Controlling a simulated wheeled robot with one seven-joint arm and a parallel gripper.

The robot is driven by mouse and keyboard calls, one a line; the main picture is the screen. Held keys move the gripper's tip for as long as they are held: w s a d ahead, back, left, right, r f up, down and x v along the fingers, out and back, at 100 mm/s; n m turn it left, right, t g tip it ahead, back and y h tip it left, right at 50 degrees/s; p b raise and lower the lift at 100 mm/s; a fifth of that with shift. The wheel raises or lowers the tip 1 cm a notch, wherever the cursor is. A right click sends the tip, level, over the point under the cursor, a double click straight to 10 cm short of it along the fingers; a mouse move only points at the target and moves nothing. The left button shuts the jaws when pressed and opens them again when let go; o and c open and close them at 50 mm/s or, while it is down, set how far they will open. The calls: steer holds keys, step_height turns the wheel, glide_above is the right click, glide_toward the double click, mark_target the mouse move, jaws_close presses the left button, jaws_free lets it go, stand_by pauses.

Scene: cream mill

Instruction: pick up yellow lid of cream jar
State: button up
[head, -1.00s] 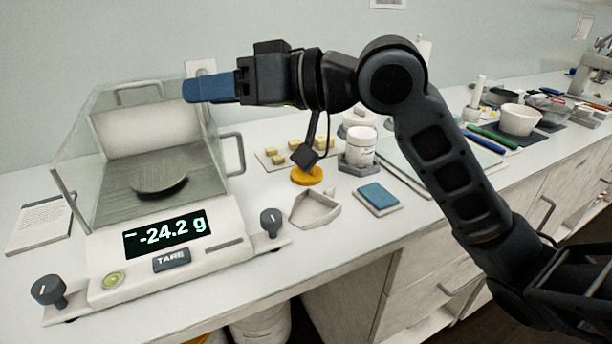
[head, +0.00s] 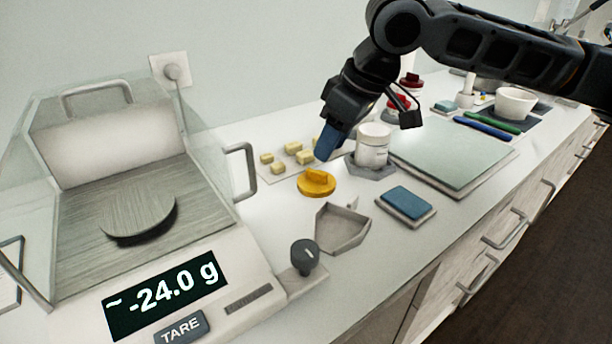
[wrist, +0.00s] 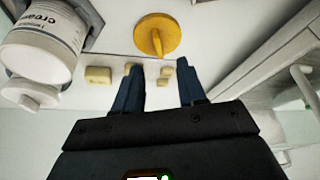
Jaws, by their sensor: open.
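The yellow lid (head: 316,183) lies on the white counter with a raised ridge across its top. It also shows in the wrist view (wrist: 158,35), beyond my fingertips. My gripper (head: 325,150) has blue fingers pointing down, above and slightly behind the lid in the head view.
Several pale yellow blocks (head: 292,148) sit just behind the lid. A grey scoop-like tray (head: 342,229) and a blue pad (head: 408,200) lie in front. A scale with a glass shield (head: 230,301) reading -24.0 g stands left. A greenish glass board (head: 450,152) lies right.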

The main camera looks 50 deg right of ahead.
mark_target(317, 171)
steer(key=x, duration=0.7)
jaws_close()
stand_by(0.3)
